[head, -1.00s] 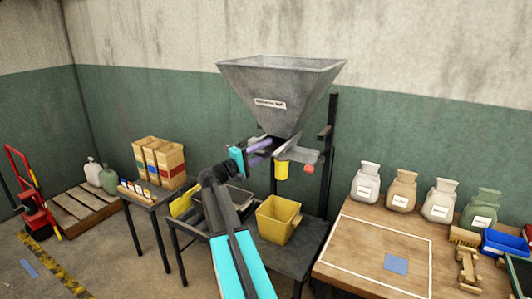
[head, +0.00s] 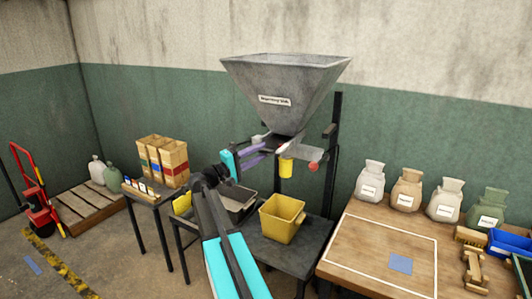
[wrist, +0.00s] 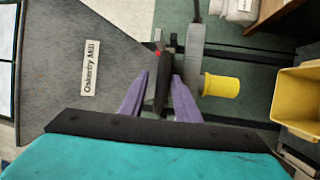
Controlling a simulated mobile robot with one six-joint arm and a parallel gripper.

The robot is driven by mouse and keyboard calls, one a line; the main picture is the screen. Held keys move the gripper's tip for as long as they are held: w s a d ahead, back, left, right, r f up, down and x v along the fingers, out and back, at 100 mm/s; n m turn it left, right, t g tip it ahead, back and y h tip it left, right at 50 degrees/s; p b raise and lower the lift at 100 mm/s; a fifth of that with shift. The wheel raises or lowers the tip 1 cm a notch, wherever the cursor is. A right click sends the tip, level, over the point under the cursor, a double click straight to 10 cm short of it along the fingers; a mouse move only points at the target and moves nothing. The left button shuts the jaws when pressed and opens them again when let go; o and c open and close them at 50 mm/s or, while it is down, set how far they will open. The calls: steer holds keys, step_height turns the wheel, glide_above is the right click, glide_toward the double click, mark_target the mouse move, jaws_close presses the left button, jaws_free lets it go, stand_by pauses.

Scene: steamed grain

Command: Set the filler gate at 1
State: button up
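The grey filler hopper (head: 285,82) hangs on a dark post. Its wrist-view label (wrist: 90,67) reads "Oakerby Mill". Under its outlet sit a grey gate assembly (head: 300,150) and a yellow spout (head: 286,168), also in the wrist view (wrist: 221,86). My gripper (head: 262,150) is just left of the outlet. In the wrist view its two purple fingers (wrist: 161,76) are apart, with a dark upright bar (wrist: 162,92) between them. A gap shows on the bar's left; on its right I cannot tell whether it touches. A small red mark (wrist: 157,54) lies beyond the fingertips. No gate number is readable.
A yellow bin (head: 282,219) stands on the dark table (head: 290,258) below the spout. A grey tray (head: 238,203) lies left of it. A wooden bench (head: 375,250) with several sacks is at right. Paper bags (head: 163,160) stand on a small table at left.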

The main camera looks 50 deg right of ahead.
steer(key=b+v, duration=0.2)
steer(key=v, duration=0.6)
steer(key=shift+a, duration=0.35)
